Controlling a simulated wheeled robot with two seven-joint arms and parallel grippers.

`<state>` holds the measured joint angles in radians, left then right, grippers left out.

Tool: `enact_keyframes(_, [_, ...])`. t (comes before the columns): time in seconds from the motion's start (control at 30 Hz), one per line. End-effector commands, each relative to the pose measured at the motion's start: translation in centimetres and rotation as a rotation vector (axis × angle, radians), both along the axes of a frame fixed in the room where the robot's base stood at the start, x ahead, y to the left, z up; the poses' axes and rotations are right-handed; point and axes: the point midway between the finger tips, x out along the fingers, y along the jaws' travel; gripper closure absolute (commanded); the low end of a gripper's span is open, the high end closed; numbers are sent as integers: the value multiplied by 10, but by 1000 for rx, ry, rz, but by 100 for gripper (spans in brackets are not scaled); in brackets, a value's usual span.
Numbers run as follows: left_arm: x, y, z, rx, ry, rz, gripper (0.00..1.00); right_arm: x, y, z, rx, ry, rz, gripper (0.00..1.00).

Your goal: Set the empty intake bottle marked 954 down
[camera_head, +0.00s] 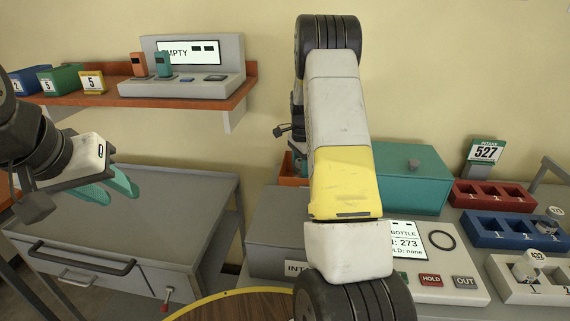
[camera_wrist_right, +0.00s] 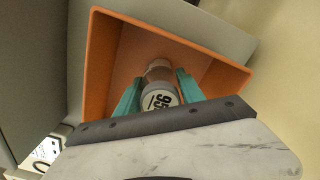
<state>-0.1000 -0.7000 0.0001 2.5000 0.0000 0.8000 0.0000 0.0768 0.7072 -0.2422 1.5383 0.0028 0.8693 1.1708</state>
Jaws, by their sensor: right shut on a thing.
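In the right wrist view, a small bottle (camera_wrist_right: 159,97) with a pale cap and a brownish body is between the teal fingers of my right gripper (camera_wrist_right: 160,84). Black digits on its cap are tilted and I cannot read them surely. My right gripper is shut on it, inside the outline of an open orange bin (camera_wrist_right: 110,58). I cannot tell whether the bottle touches the bin floor. In the head view my right arm hides this gripper and the bottle. My left gripper (camera_head: 107,187) is open and empty, above the grey cabinet at left.
The orange bin's edge shows behind my right arm (camera_head: 292,172), beside a teal box (camera_head: 412,180). Red (camera_head: 461,194), blue (camera_head: 482,232) and cream racks (camera_head: 503,282) stand right. A panel (camera_head: 445,262) has HOLD and OUT buttons. The grey cabinet top (camera_head: 175,205) is clear.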

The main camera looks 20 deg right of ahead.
Motion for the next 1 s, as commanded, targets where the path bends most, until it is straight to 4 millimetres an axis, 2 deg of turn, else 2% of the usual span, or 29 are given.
enact_keyframes(0.27, [0,0,0,0,0,0,64,0,0,-2,0,0,0,99])
enact_keyframes(0.3, [0,0,0,0,0,0,64,0,0,-2,0,0,0,49])
enact_keyframes(0.4, [0,0,0,0,0,0,64,0,0,-2,0,0,0,33])
enact_keyframes(0.77, [0,0,0,0,0,0,64,0,0,2,0,-2,0,33])
enact_keyframes(0.87, [0,0,0,0,0,0,64,1,0,13,-1,-2,0,33])
enact_keyframes(1.0, [0,0,0,0,0,0,64,2,0,41,0,-6,1,33])
